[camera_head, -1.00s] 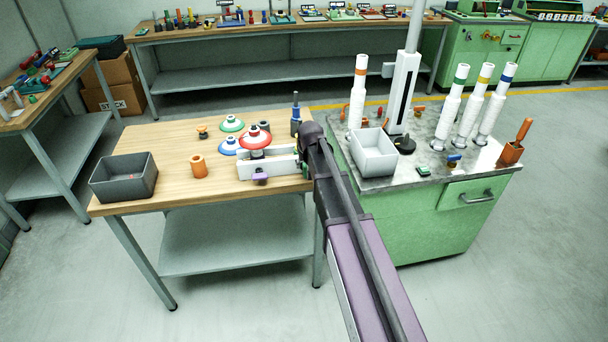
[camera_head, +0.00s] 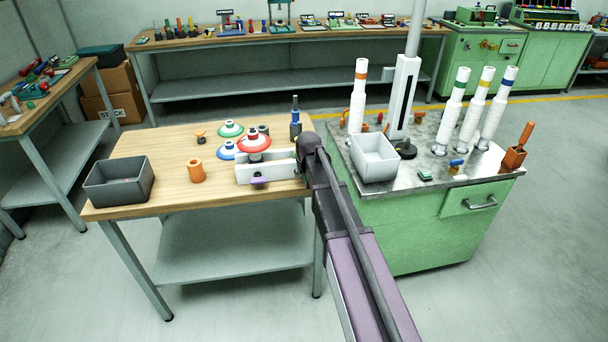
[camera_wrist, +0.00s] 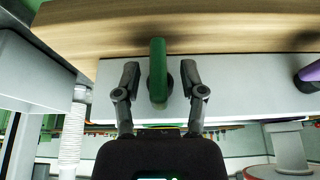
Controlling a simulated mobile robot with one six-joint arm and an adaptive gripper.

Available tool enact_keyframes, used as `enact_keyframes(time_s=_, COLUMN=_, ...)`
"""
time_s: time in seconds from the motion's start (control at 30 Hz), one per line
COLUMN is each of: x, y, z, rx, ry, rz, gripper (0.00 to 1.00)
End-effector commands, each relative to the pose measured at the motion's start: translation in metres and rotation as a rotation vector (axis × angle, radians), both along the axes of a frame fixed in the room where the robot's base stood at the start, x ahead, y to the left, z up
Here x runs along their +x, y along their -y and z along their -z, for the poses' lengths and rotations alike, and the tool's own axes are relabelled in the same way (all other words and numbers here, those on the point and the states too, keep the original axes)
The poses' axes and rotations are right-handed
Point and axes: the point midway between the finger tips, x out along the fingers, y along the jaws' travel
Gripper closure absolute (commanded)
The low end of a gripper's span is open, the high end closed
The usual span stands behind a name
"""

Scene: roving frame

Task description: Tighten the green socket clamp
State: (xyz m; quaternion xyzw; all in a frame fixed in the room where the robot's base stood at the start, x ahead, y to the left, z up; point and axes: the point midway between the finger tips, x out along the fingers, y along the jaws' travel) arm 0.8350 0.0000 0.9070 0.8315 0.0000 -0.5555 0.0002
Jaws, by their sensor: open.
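In the wrist view, the green clamp handle (camera_wrist: 157,70) stands upright on the side of a pale grey block (camera_wrist: 225,92). My gripper (camera_wrist: 160,78) is open, with one finger on each side of the handle. Gaps show between the handle and both fingers. A purple handle (camera_wrist: 309,76) sits on the same block, to the right. In the head view, the pale block (camera_head: 282,168) lies at the wooden table's right end, with the purple handle (camera_head: 258,180) on its front. The green handle and my fingers are hidden behind my arm there.
A red disc-shaped part (camera_head: 253,142) sits over the block. Green and blue discs, an orange cylinder (camera_head: 196,171) and a grey bin (camera_head: 119,186) share the wooden table (camera_head: 150,140). A green cabinet (camera_head: 420,235) with a white bin (camera_head: 373,160) and white columns stands to the right.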

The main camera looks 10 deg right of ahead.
Motion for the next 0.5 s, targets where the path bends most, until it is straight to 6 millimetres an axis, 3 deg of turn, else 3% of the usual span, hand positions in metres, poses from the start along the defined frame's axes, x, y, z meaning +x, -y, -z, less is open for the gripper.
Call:
enact_keyframes(time_s=0.03, x=0.0, y=0.0, z=0.0, rx=0.0, ry=0.0, rz=0.0, gripper=0.56)
enact_keyframes(time_s=0.17, x=0.0, y=0.0001, z=0.0, rx=0.0, ry=0.0, rz=0.0, gripper=0.95)
enact_keyframes(time_s=0.2, x=0.0001, y=0.0001, z=0.0, rx=0.0, ry=0.001, rz=0.0, gripper=1.0)
enact_keyframes(time_s=0.5, x=0.0021, y=0.0001, z=-0.0005, rx=0.0, ry=0.005, rz=0.0, gripper=1.0)
